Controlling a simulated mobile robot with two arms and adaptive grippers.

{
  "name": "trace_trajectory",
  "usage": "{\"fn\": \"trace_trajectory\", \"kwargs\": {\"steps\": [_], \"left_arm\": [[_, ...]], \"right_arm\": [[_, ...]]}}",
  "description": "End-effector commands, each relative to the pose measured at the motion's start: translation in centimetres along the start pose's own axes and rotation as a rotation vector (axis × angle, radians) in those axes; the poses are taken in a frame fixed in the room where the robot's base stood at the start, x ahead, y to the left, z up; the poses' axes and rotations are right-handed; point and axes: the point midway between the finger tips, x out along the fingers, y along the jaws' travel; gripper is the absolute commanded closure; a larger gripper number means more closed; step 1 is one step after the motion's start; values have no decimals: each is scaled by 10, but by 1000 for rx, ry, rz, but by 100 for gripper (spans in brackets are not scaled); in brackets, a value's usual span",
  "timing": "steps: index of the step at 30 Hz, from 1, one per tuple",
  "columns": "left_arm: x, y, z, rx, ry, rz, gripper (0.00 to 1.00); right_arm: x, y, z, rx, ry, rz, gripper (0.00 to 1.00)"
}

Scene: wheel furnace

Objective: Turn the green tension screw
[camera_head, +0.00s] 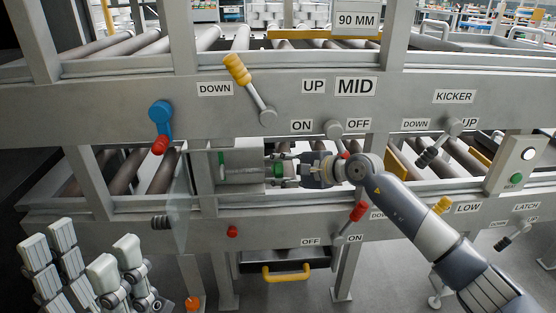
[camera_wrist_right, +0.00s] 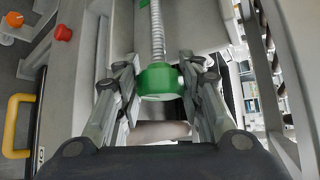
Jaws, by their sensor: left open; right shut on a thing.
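The green tension screw (camera_head: 278,170) sits in the opening of the metal frame, below the ON/OFF labels. In the right wrist view its green knob (camera_wrist_right: 160,82) is at the end of a threaded metal rod (camera_wrist_right: 157,32). My right gripper (camera_head: 281,170) reaches in from the right and is shut on the green knob, with one finger on each side of it in the wrist view (camera_wrist_right: 160,85). The gripper's fingers partly hide the knob in the head view. My left gripper (camera_head: 93,265) is open and empty at the lower left, apart from the machine.
A yellow-handled lever (camera_head: 238,70), a blue lever with a red tip (camera_head: 160,118) and a red-handled lever (camera_head: 357,211) stick out from the frame. A yellow drawer handle (camera_head: 286,273) is below. A clear panel (camera_head: 180,212) stands left of the screw.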

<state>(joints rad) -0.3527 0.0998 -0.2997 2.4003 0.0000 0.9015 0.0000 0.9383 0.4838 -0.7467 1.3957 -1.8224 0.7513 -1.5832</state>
Motion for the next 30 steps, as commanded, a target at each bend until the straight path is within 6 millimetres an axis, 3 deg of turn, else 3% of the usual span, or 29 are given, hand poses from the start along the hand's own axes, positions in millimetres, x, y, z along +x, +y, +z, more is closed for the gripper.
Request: {"fn": "trace_trajectory", "kwargs": {"steps": [3, 14, 15, 17, 30], "left_arm": [[8, 0, -1, 0, 0, 1, 44], [7, 0, -1, 0, 0, 1, 44], [7, 0, -1, -1, -1, 1, 44], [7, 0, -1, -1, -1, 1, 44], [8, 0, -1, 0, 2, 1, 44]], "right_arm": [[-1, -2, 1, 27, 0, 28, 88], [0, 0, 0, 35, 0, 35, 88], [0, 0, 0, 35, 0, 35, 56], [0, 0, 0, 35, 0, 35, 44], [-7, 0, -1, 34, 2, 33, 44]]}}
